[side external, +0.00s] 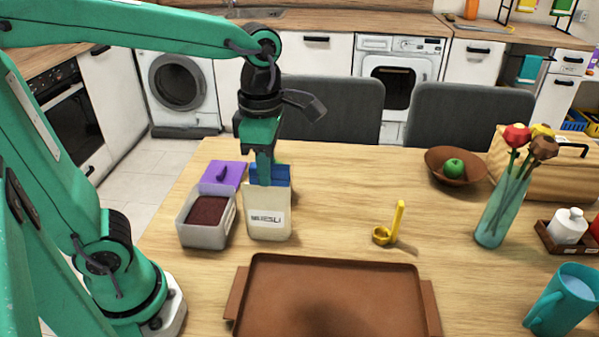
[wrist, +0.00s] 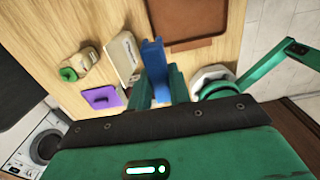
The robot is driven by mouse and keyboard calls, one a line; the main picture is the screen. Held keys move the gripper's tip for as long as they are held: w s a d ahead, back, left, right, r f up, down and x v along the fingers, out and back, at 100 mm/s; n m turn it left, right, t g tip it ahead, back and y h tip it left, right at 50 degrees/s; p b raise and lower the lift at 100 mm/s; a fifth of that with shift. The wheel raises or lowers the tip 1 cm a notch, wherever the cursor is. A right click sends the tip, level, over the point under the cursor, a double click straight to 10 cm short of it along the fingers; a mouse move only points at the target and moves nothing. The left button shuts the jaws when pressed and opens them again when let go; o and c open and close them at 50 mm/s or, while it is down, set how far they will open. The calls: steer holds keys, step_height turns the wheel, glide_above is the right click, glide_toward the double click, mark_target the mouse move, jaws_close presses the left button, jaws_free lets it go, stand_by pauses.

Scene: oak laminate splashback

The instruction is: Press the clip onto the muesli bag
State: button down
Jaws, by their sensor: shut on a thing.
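The muesli bag (side external: 268,220) is cream with a MUESLI label and stands upright on the table in the side view. It also shows as a pale block in the wrist view (wrist: 122,57). My gripper (side external: 265,178) points down over the bag's top and is shut on the blue clip (side external: 281,176). In the wrist view the clip (wrist: 153,62) sits between the green fingers (wrist: 157,90), beside the bag in the picture. In the side view the clip lies across the bag's top edge. I cannot tell whether its jaws are around the bag.
A grey tub with brown contents (side external: 208,213) stands close left of the bag. A purple lid (side external: 222,175) lies behind it. A green-lidded jar (wrist: 80,65) stands near the bag. A brown tray (side external: 330,265) is in front; a yellow scoop (side external: 390,230) is right.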

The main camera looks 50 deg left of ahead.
stand_by(0.4)
steer(key=w+a+f, duration=0.1)
steer(key=a, duration=0.2)
steer(key=w+a+f, duration=0.1)
steer(key=w+a, duration=0.1)
steer(key=a, duration=0.2)
steer(key=w+a+f, duration=0.1)
steer(key=w+a, duration=0.1)
steer(key=a, duration=0.1)
steer(key=shift+w+a+f, duration=0.15)
steer(key=shift+f, duration=0.05)
steer(key=shift+f, duration=0.2)
steer(key=shift+f, duration=2.2)
steer(key=shift+f, duration=1.25)
stand_by(1.8)
steer(key=c, duration=0.7)
jaws_free()
steer(key=shift+c, duration=0.2)
